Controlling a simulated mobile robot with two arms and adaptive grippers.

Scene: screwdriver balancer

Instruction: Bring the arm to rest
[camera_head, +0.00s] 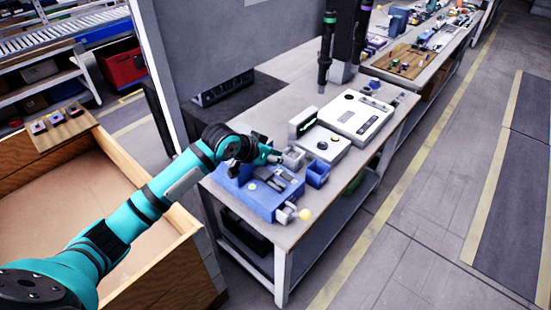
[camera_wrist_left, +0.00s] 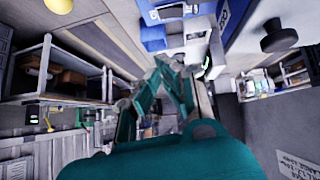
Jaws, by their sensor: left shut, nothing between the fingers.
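My left arm (camera_head: 150,203) is teal with black joints and reaches in from the lower left. My left gripper (camera_head: 272,156) is over the near end of the workbench (camera_head: 290,92), just above a blue fixture (camera_head: 255,192). It is shut and empty. In the left wrist view the teal fingers of the gripper (camera_wrist_left: 168,68) come together near the middle. Whether the gripper touches anything below it cannot be told. My right gripper is not in view.
A black screwdriver with a green ring (camera_head: 327,48) hangs above the bench. A white device (camera_head: 355,118) and a small blue bin (camera_head: 317,174) stand nearby. A wooden-walled crate (camera_head: 205,262) lies below my arm. The floor to the right is clear.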

